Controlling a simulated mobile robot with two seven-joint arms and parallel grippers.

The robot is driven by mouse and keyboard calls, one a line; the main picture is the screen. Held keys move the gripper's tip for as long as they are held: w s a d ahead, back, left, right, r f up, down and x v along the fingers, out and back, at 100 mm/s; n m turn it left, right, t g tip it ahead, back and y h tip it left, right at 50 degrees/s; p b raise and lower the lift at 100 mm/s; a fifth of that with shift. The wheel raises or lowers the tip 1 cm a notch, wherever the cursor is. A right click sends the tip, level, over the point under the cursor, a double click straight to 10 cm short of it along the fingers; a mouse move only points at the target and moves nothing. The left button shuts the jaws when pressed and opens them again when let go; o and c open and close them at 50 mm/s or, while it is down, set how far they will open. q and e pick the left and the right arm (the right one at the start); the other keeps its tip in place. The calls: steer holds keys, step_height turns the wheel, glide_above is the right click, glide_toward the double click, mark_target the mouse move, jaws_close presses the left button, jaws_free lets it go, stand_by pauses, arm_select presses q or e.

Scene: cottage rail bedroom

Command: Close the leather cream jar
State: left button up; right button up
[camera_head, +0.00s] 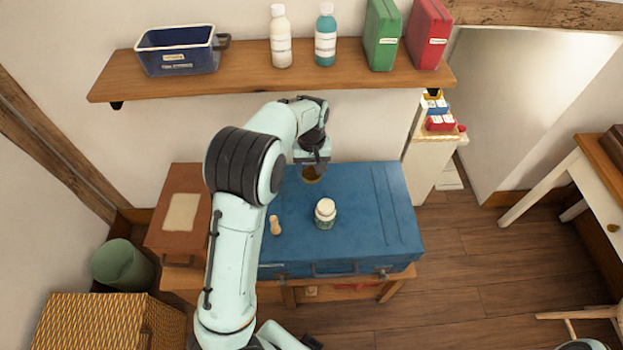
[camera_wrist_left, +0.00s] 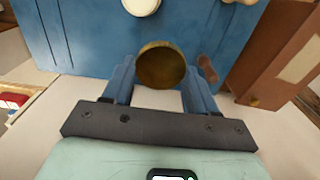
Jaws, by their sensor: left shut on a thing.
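A small jar (camera_head: 325,213) with a pale round top and a greenish lower body stands upright on the blue case (camera_head: 382,235). I cannot tell whether the pale top is cream or a cover. My left gripper (camera_head: 312,172) is behind the jar, near the case's back edge, and is shut on a round brass-brown lid (camera_head: 311,175). In the left wrist view the lid (camera_wrist_left: 161,67) sits between the two fingertips (camera_wrist_left: 160,80), its round face toward the camera. A pale round top (camera_wrist_left: 141,4), likely the jar's, is cut by the upper edge there. My right gripper is not seen.
A small wooden peg-like item (camera_head: 275,225) is left of the jar. A brown box (camera_head: 180,235) adjoins the case on the left. A wall shelf (camera_head: 250,82) with bottles, boxes and a blue bin overhangs behind. The case's right part is clear.

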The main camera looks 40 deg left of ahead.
arm_select(q)
steer(key=shift+r, duration=1.25)
steer(key=d+f+m, duration=0.4)
steer(key=d, duration=0.4)
steer(key=d+f+m, duration=0.4)
steer(key=d, duration=0.3)
steer(key=shift+d+f, duration=0.25)
steer(key=shift+d, duration=0.15)
